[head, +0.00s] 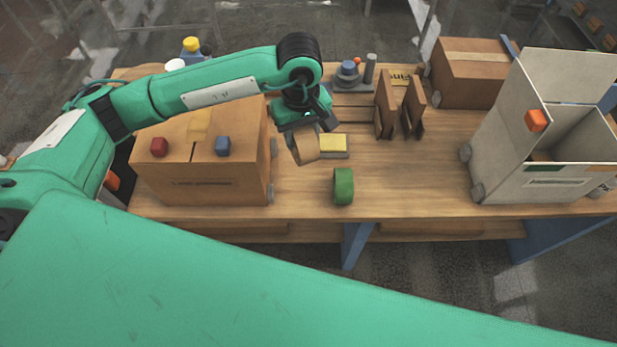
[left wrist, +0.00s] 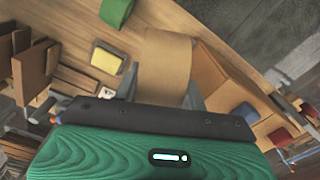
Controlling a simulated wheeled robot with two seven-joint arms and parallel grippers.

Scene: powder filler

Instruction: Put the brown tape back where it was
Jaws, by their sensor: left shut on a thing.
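The brown tape (head: 305,148) is a tan roll. My left gripper (head: 303,127) is shut on it and holds it over the table, between the closed cardboard box and the yellow block. In the left wrist view the brown tape (left wrist: 165,65) fills the space between the fingers. A green tape roll (head: 343,186) stands on the table, in front and to the right of the held tape; it also shows in the left wrist view (left wrist: 117,12). I cannot tell how high the brown tape is above the table. My right gripper is not in view.
A closed cardboard box (head: 212,189) with red and blue blocks on top stands left. Brown upright dividers (head: 397,105) stand behind, and an open white box (head: 520,182) stands right. The middle right table is clear.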

